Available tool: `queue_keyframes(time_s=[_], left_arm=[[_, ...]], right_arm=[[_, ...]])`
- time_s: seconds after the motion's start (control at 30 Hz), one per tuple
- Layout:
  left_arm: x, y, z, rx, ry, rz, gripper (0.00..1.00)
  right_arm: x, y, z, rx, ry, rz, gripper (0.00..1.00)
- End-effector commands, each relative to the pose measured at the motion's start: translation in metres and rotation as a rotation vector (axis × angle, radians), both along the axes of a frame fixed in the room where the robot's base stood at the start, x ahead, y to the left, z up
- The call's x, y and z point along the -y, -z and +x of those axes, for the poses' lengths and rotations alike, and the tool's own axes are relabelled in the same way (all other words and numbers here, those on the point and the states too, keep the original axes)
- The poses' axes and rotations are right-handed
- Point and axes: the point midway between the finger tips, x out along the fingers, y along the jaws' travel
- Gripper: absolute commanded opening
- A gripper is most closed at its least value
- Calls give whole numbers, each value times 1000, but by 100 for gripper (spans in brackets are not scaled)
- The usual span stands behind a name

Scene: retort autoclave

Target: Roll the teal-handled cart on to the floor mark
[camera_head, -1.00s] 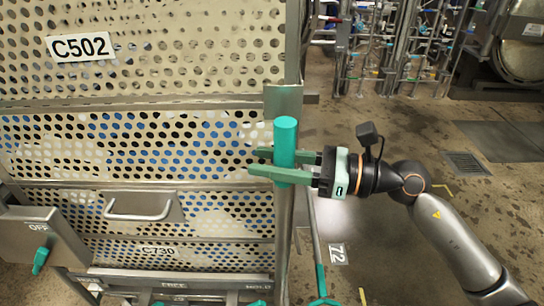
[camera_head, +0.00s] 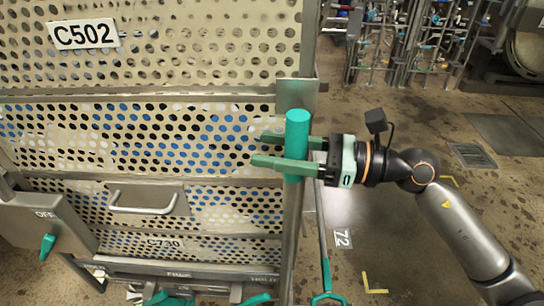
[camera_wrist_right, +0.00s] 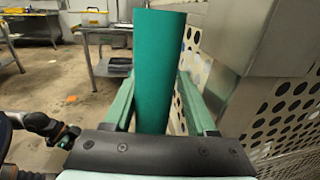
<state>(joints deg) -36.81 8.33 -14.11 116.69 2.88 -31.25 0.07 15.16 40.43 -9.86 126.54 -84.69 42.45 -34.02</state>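The cart (camera_head: 148,182) is a tall metal frame with perforated cream panels, labelled C502 and C730. It fills the left of the head view. Its upright teal handle (camera_head: 297,145) is at its right front edge and also shows in the right wrist view (camera_wrist_right: 158,70). My right gripper (camera_head: 288,150) reaches from the right with one finger on each side of the handle, seemingly closed on it. The floor mark shows as yellow corners (camera_head: 374,284) right of the cart, near a 72 label (camera_head: 343,239). In the right wrist view, part of my left arm shows at left; its fingers are unclear.
A metal box marked OFF (camera_head: 38,222) with a teal knob is at the left. Racks with coloured fittings (camera_head: 405,45) stand at the back. A floor drain (camera_head: 472,156) lies at the right. Metal tables (camera_wrist_right: 108,65) show in the right wrist view. Floor right of the cart is clear.

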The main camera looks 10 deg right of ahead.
Motion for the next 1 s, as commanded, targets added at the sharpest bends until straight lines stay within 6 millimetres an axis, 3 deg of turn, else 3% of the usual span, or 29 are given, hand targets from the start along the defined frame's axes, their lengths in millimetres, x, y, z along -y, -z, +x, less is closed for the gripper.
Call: queue_keyframes(time_s=[0.07, 1.0], left_arm=[[0, 0, 0, 0, 0, 0, 60], [0, 0, 0, 1, 1, -1, 60]], right_arm=[[7, -2, 8, 9, 27, 1, 53], [0, 3, 0, -6, 0, -1, 53]])
